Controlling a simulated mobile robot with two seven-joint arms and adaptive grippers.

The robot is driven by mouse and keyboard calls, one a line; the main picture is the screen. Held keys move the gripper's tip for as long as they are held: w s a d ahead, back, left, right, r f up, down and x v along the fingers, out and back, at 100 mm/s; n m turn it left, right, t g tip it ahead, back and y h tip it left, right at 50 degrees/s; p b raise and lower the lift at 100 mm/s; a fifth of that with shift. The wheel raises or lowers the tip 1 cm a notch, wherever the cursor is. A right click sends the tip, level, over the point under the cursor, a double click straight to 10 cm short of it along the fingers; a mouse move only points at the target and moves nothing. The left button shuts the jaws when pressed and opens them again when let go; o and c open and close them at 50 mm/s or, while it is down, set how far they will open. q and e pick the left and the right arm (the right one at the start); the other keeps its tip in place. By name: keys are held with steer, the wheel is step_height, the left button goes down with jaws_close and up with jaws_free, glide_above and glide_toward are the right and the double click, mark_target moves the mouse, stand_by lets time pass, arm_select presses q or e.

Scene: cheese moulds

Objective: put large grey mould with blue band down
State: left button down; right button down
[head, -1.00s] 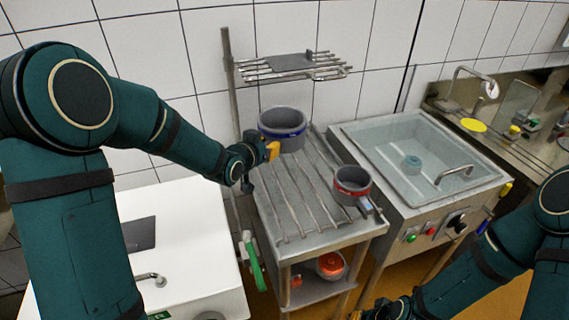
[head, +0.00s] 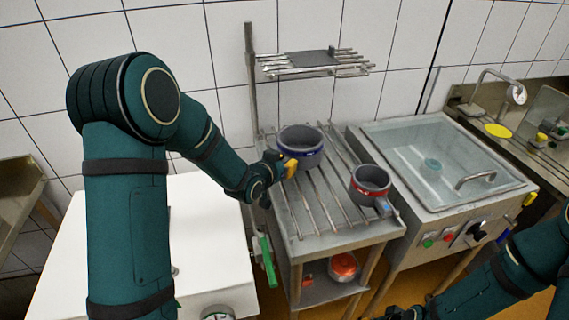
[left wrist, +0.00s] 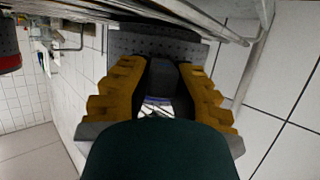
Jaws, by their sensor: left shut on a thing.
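The large grey mould with a blue band (head: 301,145) stands upright at the back left of the slatted metal rack (head: 318,215). Whether its base touches the slats I cannot tell. My left gripper (head: 287,167) is shut on the mould's near left side with its yellow fingers. In the left wrist view my left gripper (left wrist: 160,95) has a dark grey part between its fingers, with a grey perforated surface beyond. My right gripper (head: 402,313) is at the bottom edge, mostly cut off, and its fingers do not show clearly.
A wire shelf (head: 313,63) hangs above the rack. A glass-topped basin (head: 435,160) is to the right. An orange-topped pot (head: 343,267) is below. Slats between the moulds are free.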

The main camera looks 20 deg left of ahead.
arm_select(q)
steer(key=c, duration=1)
jaws_free()
steer(key=shift+s+r+p, duration=0.1)
steer(key=shift+r+p, duration=0.1)
steer(key=shift+p, duration=0.1)
steer(key=v, duration=1.2)
steer(key=shift+f, duration=0.1)
